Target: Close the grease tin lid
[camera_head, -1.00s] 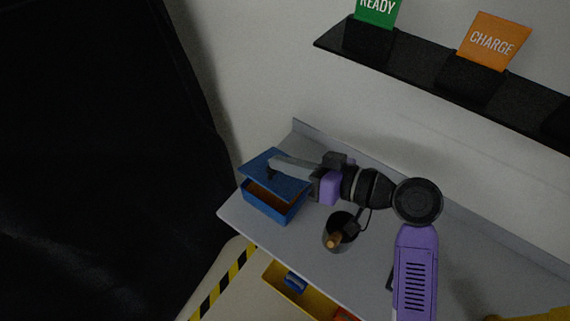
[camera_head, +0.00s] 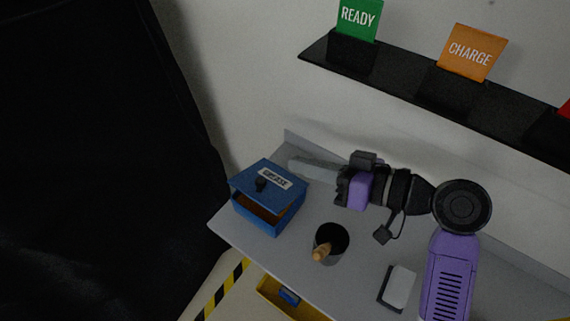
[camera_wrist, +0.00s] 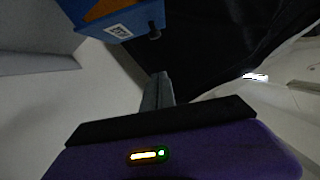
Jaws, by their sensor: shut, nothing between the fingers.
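The blue grease tin (camera_head: 254,216) stands at the left end of the grey cart top. Its blue lid (camera_head: 246,180) carries a GREASE label and a dark knob. The lid is tilted ajar, with a gap at the front showing the brown-orange inside. My gripper (camera_head: 292,164) is shut and empty, its fingertips behind and right of the lid, apparently close to it; contact cannot be told. In the wrist view the shut fingers (camera_wrist: 160,76) point toward dark background, and part of the tin (camera_wrist: 136,18) shows at the top left.
A dark cup (camera_head: 333,252) with a wooden-handled tool stands right of the tin. A pale block (camera_head: 399,287) lies further right. A black shelf (camera_head: 410,92) with READY and CHARGE signs is on the wall. A yellow tray (camera_head: 270,293) sits below the cart top.

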